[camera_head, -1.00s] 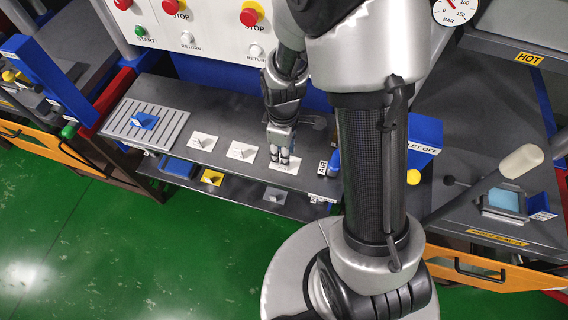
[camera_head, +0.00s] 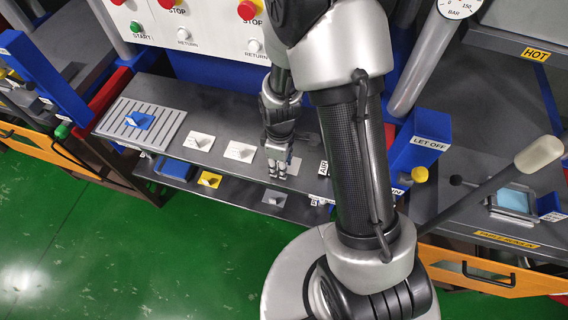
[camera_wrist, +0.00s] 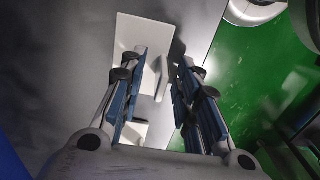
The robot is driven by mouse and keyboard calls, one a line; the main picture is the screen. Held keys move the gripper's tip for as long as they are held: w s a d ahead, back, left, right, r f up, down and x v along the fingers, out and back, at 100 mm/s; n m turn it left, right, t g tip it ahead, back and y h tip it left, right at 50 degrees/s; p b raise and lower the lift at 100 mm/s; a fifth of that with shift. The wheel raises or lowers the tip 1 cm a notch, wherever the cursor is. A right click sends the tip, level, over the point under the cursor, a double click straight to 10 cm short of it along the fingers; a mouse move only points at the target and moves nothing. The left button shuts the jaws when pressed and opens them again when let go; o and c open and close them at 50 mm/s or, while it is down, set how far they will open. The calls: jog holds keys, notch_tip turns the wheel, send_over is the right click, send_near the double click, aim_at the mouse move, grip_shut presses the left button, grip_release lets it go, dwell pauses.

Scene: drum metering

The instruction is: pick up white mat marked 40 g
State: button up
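My gripper (camera_head: 277,174) hangs over the front part of the grey shelf, at a white mat (camera_head: 292,166) on the right end of a row of three. In the wrist view my gripper (camera_wrist: 163,62) is open, and the white mat (camera_wrist: 135,38) lies below and beyond its fingers. A thin upright tab on the mat (camera_wrist: 161,78) stands in the gap between the fingers, with space showing on both sides. Two other white mats, the middle one (camera_head: 239,151) and the left one (camera_head: 198,141), lie to the left. I cannot read the weight marks.
A slotted grey tray (camera_head: 150,116) with a blue piece (camera_head: 138,121) is at the shelf's left. A lower shelf holds a yellow mat (camera_head: 209,180) and a grey mat (camera_head: 273,197). A blue LET OFF box (camera_head: 419,142) stands right of my arm. Green floor lies in front.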

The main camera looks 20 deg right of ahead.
grip_shut()
jog(key=shift+r, duration=0.15)
dwell(0.4)
